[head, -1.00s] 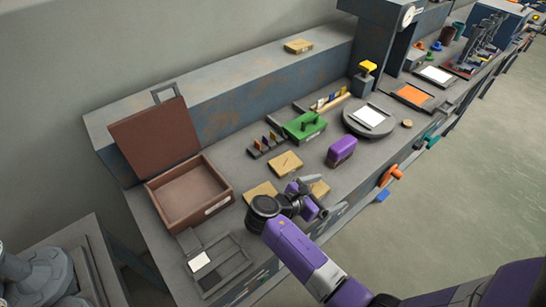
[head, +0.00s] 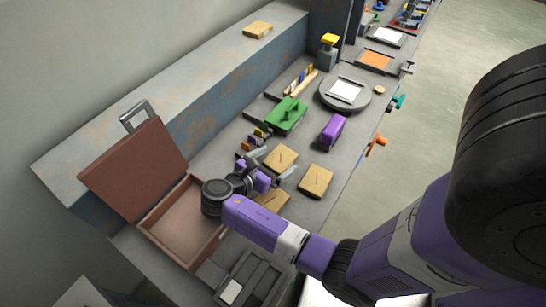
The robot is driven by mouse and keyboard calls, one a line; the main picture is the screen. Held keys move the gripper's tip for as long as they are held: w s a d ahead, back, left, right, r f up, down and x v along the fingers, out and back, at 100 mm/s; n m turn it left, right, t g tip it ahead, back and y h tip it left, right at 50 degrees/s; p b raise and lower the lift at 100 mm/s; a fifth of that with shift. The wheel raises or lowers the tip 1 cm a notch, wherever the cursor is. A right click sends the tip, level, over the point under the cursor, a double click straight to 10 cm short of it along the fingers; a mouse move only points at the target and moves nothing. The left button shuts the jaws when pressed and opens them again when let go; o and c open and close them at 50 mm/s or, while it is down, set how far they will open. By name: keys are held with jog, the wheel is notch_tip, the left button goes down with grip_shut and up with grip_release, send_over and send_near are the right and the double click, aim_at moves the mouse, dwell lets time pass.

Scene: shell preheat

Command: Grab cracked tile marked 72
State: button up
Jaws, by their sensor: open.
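Several tan tiles lie on the grey bench. One with a dark crack line (head: 281,158) lies just past my gripper, another (head: 316,181) is to the right near the front edge, and a third (head: 272,201) is partly hidden by my arm. A fourth tile (head: 257,30) sits on the raised back ledge. No number can be read on any of them. My gripper (head: 275,166) is open and appears empty, with its fingers spread at the near side of the first tile. Whether it touches that tile cannot be told.
An open brown box (head: 185,228) with its lid raised stands left of my gripper. A green block with a handle (head: 287,115), a purple block (head: 332,130) and a small rack (head: 255,139) stand beyond. A round turntable (head: 364,99) is farther back.

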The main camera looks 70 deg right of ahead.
aim_at(288, 150)
jog(key=x, duration=0.5)
jog(key=p+x, duration=0.1)
jog(key=x, duration=0.1)
jog(key=shift+w+d+r, duration=0.1)
jog(key=shift+w+d, duration=0.15)
jog(key=shift+d, duration=0.2)
jog(key=c, duration=1.8)
